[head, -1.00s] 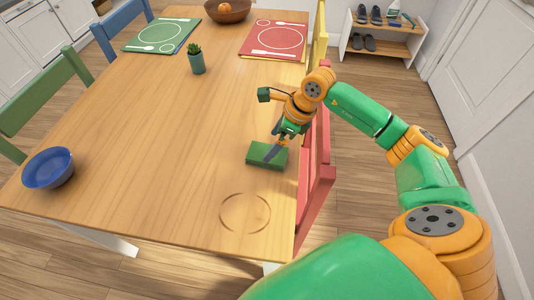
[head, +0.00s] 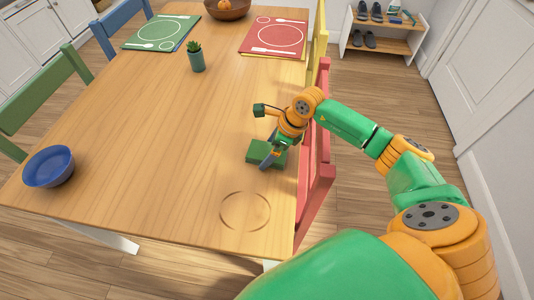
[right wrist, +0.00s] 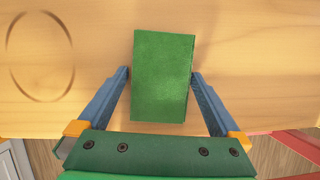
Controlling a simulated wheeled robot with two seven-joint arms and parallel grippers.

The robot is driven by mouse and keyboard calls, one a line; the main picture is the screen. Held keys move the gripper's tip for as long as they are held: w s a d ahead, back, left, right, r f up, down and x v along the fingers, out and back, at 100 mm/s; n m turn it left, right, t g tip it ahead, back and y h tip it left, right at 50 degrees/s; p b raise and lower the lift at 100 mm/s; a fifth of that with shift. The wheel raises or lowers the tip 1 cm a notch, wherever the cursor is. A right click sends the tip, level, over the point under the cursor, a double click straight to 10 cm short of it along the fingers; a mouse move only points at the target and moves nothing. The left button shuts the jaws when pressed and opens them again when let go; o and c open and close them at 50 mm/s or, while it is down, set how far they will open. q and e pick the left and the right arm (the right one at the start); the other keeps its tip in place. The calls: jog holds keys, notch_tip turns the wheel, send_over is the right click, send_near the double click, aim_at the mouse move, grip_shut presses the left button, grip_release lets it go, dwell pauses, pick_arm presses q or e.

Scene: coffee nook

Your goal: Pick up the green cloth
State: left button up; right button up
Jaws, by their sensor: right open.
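The green cloth (head: 258,152) is a flat folded block lying on the wooden table near its right edge. In the right wrist view the green cloth (right wrist: 163,75) lies between the two blue-grey fingers. My right gripper (head: 270,158) is low over the cloth, and it also shows in the right wrist view (right wrist: 160,80). Its fingers are open, one on each side of the cloth, with a small gap on each side. Part of the cloth is hidden behind the gripper in the head view. My left gripper is not in view.
A blue bowl (head: 48,167) stands at the table's left edge. A potted plant (head: 196,57), green mat (head: 150,45), red mat (head: 265,47) and brown bowl (head: 245,8) are farther back. A red chair (head: 318,165) stands close by the right edge. The table's middle is clear.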

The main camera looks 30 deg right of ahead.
aim_at(269, 152)
jog(key=c, duration=1.1)
notch_tip(269, 152, up, 10)
jog(key=shift+r, duration=0.25)
